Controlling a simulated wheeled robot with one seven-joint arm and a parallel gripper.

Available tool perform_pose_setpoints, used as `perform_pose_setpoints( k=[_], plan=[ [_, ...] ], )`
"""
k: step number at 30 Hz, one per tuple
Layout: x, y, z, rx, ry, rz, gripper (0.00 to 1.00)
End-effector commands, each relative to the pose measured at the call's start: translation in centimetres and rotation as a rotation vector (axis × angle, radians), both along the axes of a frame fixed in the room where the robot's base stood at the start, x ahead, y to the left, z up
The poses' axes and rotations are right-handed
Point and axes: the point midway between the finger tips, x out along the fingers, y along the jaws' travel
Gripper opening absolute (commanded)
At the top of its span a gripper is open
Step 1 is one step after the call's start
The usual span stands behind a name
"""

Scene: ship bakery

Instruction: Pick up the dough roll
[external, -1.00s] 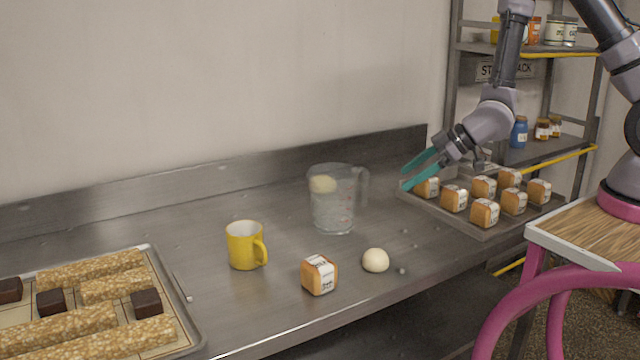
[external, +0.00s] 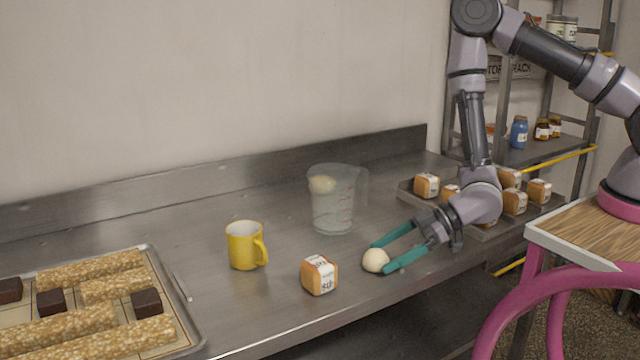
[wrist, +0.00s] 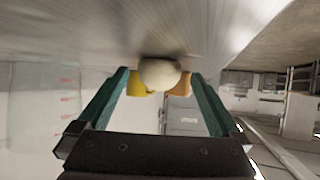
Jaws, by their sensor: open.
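The dough roll (external: 376,260) is a small pale ball on the steel counter, right of a wrapped loaf. In the wrist view the dough roll (wrist: 160,74) shows at the fingertips' end, in the middle. My gripper (external: 379,257) has teal fingers spread open, one on the far side and one on the near side of the ball. In the wrist view my gripper (wrist: 160,76) is open with the ball between or just beyond its tips. I cannot tell whether a finger touches it.
The measuring jug (external: 333,212) stands behind the dough roll. A wrapped loaf (external: 319,275) and a yellow mug (external: 243,246) stand to the left. A tray (external: 489,235) of wrapped loaves is at right, partly behind my arm. A baking tray (external: 190,335) lies at far left.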

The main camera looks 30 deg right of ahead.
Motion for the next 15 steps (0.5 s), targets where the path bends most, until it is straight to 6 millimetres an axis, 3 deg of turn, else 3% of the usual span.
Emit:
perform_pose_setpoints(
  k=[4,11,15],
  plan=[
    [0.44,1.06,-0.58,0.001,-0.001,0.0,1.0],
    [0.51,1.12,-0.64,0.0,0.0,-0.001,1.0],
    [0.5,1.11,-0.63,0.0,0.0,-0.001,0.46]
  ],
)
